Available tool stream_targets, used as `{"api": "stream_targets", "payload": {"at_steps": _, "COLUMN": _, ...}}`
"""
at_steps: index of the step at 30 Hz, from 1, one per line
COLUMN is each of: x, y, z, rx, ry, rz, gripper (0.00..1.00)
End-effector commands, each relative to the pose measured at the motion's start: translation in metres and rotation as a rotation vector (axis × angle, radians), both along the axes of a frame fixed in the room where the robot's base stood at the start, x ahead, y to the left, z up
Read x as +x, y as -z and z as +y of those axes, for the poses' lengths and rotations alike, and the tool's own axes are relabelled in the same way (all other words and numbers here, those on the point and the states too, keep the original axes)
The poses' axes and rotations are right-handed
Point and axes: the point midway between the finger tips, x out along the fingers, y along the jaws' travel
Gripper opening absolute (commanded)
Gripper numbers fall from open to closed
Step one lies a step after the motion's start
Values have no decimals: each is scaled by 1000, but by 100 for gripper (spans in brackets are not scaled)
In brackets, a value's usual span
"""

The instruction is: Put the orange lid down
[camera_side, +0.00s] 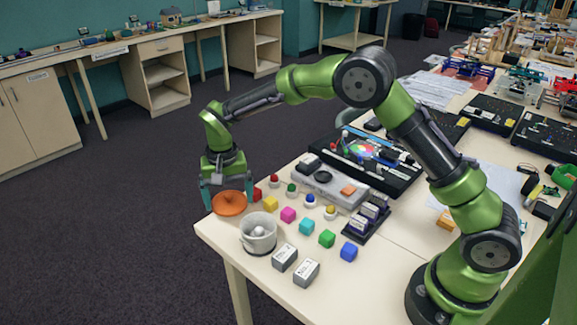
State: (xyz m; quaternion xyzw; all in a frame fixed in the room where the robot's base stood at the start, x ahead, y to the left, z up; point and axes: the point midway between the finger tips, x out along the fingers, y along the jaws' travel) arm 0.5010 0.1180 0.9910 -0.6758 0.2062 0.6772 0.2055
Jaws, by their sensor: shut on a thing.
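The orange lid (229,204) is a round, shallow disc at the far left corner of the table. My gripper (227,194) points down over it, with one finger on each side, and is shut on the lid. The lid looks roughly level and close to the tabletop. I cannot tell whether it touches the table. A white pot (258,237) stands just in front and to the right of the lid, open at the top, with a pale round thing inside.
Two grey boxes (285,257) lie near the front edge. A grey panel (323,178) and black case (372,160) stand behind. The table's left edge is close to the lid.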

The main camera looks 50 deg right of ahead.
Motion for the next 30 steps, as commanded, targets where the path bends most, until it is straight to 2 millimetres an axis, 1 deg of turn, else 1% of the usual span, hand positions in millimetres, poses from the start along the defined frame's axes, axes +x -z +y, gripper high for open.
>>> {"api": "stream_targets", "payload": {"at_steps": 1, "x": -1, "y": 9, "z": 0, "rx": 0, "ry": 0, "rz": 2, "gripper": 65}}
{"api": "stream_targets", "payload": {"at_steps": 8, "x": 0, "y": 27, "z": 0, "rx": 0, "ry": 0, "rz": 0, "gripper": 65}}
{"api": "stream_targets", "payload": {"at_steps": 12, "x": -1, "y": 48, "z": 0, "rx": -1, "ry": 0, "rz": 3, "gripper": 65}}
{"api": "stream_targets", "payload": {"at_steps": 14, "x": -1, "y": 54, "z": 0, "rx": 1, "ry": 0, "rz": 1, "gripper": 65}}
{"api": "stream_targets", "payload": {"at_steps": 25, "x": 0, "y": 59, "z": 0, "rx": 0, "ry": 0, "rz": -1, "gripper": 65}}
{"api": "stream_targets", "payload": {"at_steps": 26, "x": 0, "y": 59, "z": 0, "rx": 0, "ry": 0, "rz": -1, "gripper": 94}}
{"api": "stream_targets", "payload": {"at_steps": 27, "x": 0, "y": 59, "z": 0, "rx": 1, "ry": 0, "rz": -3, "gripper": 100}}
{"api": "stream_targets", "payload": {"at_steps": 30, "x": 0, "y": 59, "z": 0, "rx": 1, "ry": 0, "rz": -2, "gripper": 100}}
